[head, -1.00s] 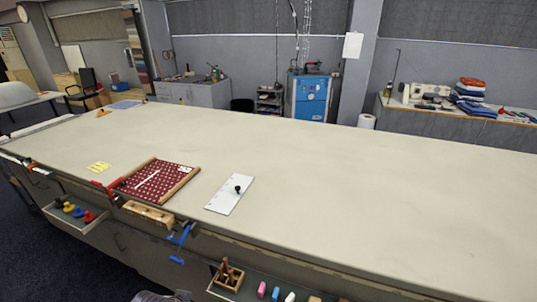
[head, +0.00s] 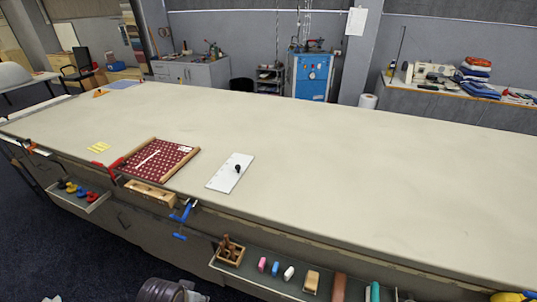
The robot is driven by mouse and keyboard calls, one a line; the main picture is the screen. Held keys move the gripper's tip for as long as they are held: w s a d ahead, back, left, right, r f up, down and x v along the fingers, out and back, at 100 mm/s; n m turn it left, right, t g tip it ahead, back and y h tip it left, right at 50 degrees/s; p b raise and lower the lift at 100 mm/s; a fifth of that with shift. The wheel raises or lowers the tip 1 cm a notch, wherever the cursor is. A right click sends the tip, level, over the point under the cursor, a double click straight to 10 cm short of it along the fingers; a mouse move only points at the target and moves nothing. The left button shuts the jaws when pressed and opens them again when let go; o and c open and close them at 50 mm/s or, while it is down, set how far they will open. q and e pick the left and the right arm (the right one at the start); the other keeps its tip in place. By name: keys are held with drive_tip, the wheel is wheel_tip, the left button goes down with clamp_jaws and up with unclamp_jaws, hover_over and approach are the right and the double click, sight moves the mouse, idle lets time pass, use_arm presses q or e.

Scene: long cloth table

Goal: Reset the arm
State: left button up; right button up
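Neither gripper shows clearly in the head view. A grey rounded part that looks like one of my own arm links shows at the bottom edge, left of the middle. The long cloth table (head: 330,150) fills the middle of the view.
A red clamp (head: 112,168) and a blue clamp (head: 182,216) sit at the table's front edge. Below are a tray of coloured pieces (head: 94,207) and a shelf (head: 262,283) with a wooden box (head: 230,251) and several blocks. The table's right half is clear.

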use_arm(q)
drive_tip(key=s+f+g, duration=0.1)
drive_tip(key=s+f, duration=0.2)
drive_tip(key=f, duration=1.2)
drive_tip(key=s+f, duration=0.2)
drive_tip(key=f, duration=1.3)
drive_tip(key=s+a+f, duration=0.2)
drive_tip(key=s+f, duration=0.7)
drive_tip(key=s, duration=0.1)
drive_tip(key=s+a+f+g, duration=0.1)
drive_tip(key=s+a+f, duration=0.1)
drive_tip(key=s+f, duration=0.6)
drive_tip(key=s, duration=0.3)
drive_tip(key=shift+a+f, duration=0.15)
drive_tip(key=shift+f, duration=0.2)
